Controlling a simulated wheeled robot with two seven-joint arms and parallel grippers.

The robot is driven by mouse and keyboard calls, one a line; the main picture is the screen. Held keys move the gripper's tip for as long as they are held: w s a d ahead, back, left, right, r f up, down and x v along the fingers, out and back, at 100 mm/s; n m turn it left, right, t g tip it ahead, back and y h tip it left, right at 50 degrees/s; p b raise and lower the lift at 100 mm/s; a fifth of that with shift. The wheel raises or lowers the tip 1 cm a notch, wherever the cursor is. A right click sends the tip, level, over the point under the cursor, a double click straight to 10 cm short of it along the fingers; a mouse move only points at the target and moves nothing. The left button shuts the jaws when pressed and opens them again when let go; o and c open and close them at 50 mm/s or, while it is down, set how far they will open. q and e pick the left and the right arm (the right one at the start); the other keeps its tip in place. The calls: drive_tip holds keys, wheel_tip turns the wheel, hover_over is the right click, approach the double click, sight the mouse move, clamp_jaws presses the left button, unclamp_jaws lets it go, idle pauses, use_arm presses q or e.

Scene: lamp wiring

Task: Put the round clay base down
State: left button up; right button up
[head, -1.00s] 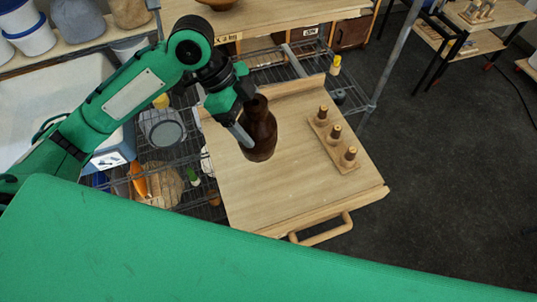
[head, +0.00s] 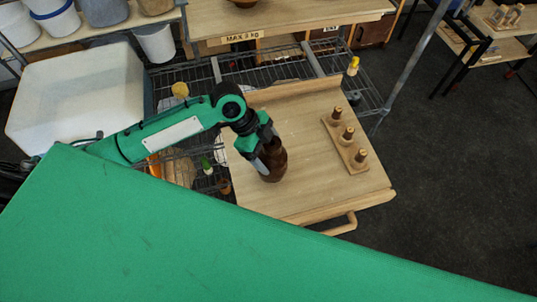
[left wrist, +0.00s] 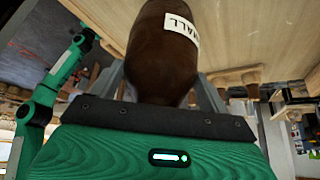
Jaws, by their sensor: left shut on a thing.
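The round clay base (head: 272,162) is a dark brown, glossy, bottle-shaped body. My left gripper (head: 262,150) is shut on it, around its narrower upper part. In the left wrist view the base (left wrist: 160,50) fills the space between the fingers and bears a white label (left wrist: 181,33) reading "WALL". The base looks upright over the left-middle of the pale wooden board (head: 300,195). Whether its underside touches the board is hidden. My right gripper does not show.
A wooden strip with pegs (head: 345,141) stands on the right of the board. A wire shelf (head: 285,66) lies behind. Bare board surrounds the base.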

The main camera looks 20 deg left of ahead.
use_arm(q)
wheel_tip(320, 180, down, 2)
drive_tip(key=shift+f+p, duration=0.1)
drive_tip(key=shift+p, duration=0.25)
drive_tip(key=shift+f, duration=0.4)
drive_tip(key=shift+f, duration=0.1)
drive_tip(key=o, duration=1.7)
drive_tip(key=shift+f, duration=0.1)
drive_tip(key=shift+r, duration=0.2)
drive_tip(key=shift+a+r, duration=0.15)
drive_tip(key=b+v, duration=0.3)
drive_tip(key=v, duration=0.8)
drive_tip(key=shift+r, duration=0.3)
